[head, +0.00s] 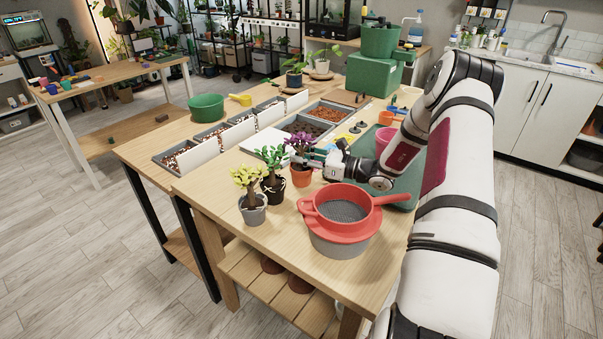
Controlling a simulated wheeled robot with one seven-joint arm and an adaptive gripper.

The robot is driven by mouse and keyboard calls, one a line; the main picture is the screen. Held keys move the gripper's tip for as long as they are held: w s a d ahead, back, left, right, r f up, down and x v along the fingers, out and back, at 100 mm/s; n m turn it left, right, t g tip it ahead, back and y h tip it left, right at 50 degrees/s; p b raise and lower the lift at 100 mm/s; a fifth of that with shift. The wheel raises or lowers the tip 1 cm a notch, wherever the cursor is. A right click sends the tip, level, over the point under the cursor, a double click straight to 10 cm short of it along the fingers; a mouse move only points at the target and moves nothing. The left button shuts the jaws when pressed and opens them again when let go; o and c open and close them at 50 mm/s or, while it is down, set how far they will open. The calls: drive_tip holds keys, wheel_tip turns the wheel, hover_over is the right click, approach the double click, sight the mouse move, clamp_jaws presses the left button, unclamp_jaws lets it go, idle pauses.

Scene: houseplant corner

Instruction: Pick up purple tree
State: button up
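The purple tree (298,142) has purple leaves and stands upright in a small terracotta pot near the table's left front side. My gripper (308,155) reaches in from the right, with its fingers at the tree just above the pot. The leaves and the small size hide whether the fingers are apart or closed on the stem. A green-leaved tree (273,162) in a black pot stands close to its left. A yellow-leaved tree (247,182) in a grey pot stands further left and nearer the front.
A red sieve (345,194) with a long handle rests on a grey pot in front of my gripper. A white flat item (259,152) lies behind the trees. Trays of soil and pebbles (210,136) line the table's back left. A green box (373,75) stands at the far end.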

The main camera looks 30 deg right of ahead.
clamp_jaws()
drive_tip(key=shift+r, duration=0.1)
wheel_tip(320, 180, up, 11)
drive_tip(key=shift+f+p, duration=0.2)
drive_tip(key=shift+p, duration=0.25)
